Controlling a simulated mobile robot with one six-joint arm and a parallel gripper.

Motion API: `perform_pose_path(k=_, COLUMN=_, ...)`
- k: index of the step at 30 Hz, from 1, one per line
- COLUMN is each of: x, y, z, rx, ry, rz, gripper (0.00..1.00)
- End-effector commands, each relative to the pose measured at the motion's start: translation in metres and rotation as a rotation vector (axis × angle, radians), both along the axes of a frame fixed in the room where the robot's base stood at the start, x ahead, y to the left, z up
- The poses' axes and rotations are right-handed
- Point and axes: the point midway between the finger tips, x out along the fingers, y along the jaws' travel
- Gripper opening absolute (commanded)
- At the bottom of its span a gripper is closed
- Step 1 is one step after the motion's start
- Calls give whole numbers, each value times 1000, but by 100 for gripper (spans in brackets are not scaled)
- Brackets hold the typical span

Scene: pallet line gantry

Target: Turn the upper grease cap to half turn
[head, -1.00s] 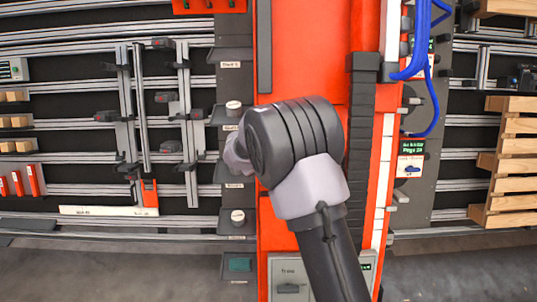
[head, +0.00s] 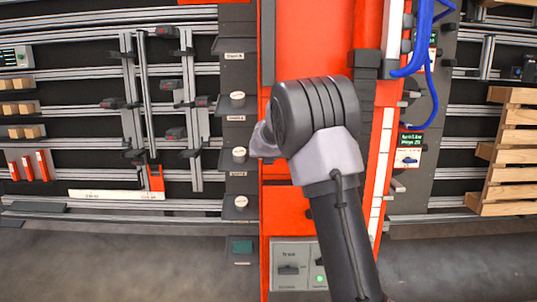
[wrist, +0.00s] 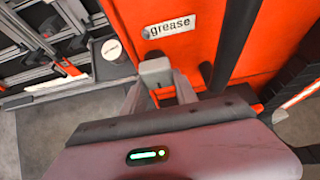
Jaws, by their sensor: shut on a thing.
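In the wrist view, my gripper (wrist: 160,88) has its two fingers on either side of a grey block-like cap (wrist: 155,70) on the red column. The cap sits just below a white label reading "grease" (wrist: 169,27). The gripper is shut on this cap. Its turn position cannot be read from here. In the head view my arm covers the cap and the fingers. No second grease cap can be made out, so I cannot tell from the pictures whether this one is the upper.
The red column (head: 308,40) stands upright in the middle. Left of it, small dark shelves carry round white-topped pieces (head: 239,154). A switch box (head: 290,252) sits low on the column. Blue hoses (head: 424,60) hang right. Wooden pallets (head: 508,150) stand far right. The floor is clear.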

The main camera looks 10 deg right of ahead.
Motion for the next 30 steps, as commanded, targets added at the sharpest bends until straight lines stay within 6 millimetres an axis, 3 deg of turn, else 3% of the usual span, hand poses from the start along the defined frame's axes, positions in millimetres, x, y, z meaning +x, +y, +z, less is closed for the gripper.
perform_pose_path(k=14, x=0, y=0, z=-1, rx=10, ry=-1, rz=-6, gripper=0)
perform_pose_path(k=15, x=0, y=0, z=-1, rx=11, ry=-1, rz=-7, gripper=42)
perform_pose_path(k=17, x=0, y=0, z=-1, rx=10, ry=-1, rz=-6, gripper=54)
perform_pose_path(k=26, x=0, y=0, z=0, rx=10, ry=-2, rz=-5, gripper=56)
perform_pose_path(k=30, x=-6, y=2, z=12, rx=9, ry=-3, rz=-5, gripper=56)
